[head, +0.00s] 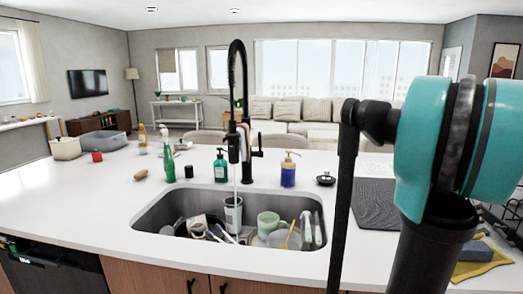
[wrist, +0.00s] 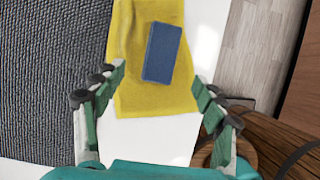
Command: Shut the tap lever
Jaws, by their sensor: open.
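The black tap (head: 238,95) stands upright behind the sink in the head view, with a tall arched spring hose. Its small lever (head: 257,153) sticks out on the right side of the tap body. A thin stream of water (head: 235,185) runs down from the spout into the sink. My gripper (wrist: 160,85) is open and empty in the wrist view, pointing down over the counter. Its fingers straddle a yellow cloth (wrist: 150,97) with a blue sponge (wrist: 162,52) on it. The tap is not in the wrist view. My gripper is well to the right of the tap.
The sink (head: 150,215) holds cups and dishes. A green soap bottle (head: 221,166) stands left of the tap and a blue pump bottle (head: 288,170) right of it. A dark ribbed mat (head: 375,205) lies right of the sink.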

